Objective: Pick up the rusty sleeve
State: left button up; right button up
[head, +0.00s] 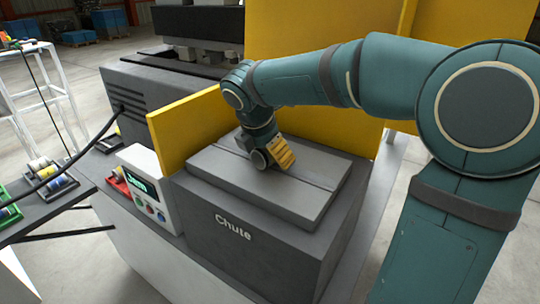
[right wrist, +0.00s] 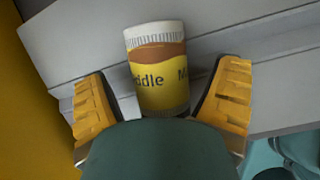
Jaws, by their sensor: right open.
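In the right wrist view a short cylinder (right wrist: 157,52) has a white ridged end, a rusty brown band and a yellow band lettered "Middle". It fits the rusty sleeve. It is on the grey chute top (right wrist: 75,50), between the spread yellow fingers of my right gripper (right wrist: 163,78), with visible gaps on both sides. In the head view my right gripper (head: 274,156) is low over the chute top (head: 310,193), and the sleeve is hidden there. My left gripper is not in view.
A yellow panel (head: 195,128) stands along the chute's left side, with taller yellow panels (head: 315,40) behind. A white control box (head: 145,190) with a green display is left of the chute block (head: 245,245). A dark rack (head: 48,192) with several coloured cylinders is at far left.

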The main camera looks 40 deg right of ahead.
jog(key=shift+d+f, duration=0.15)
jog(key=shift+f, duration=0.25)
jog(key=c, duration=1.4)
jog(key=shift+r, duration=0.1)
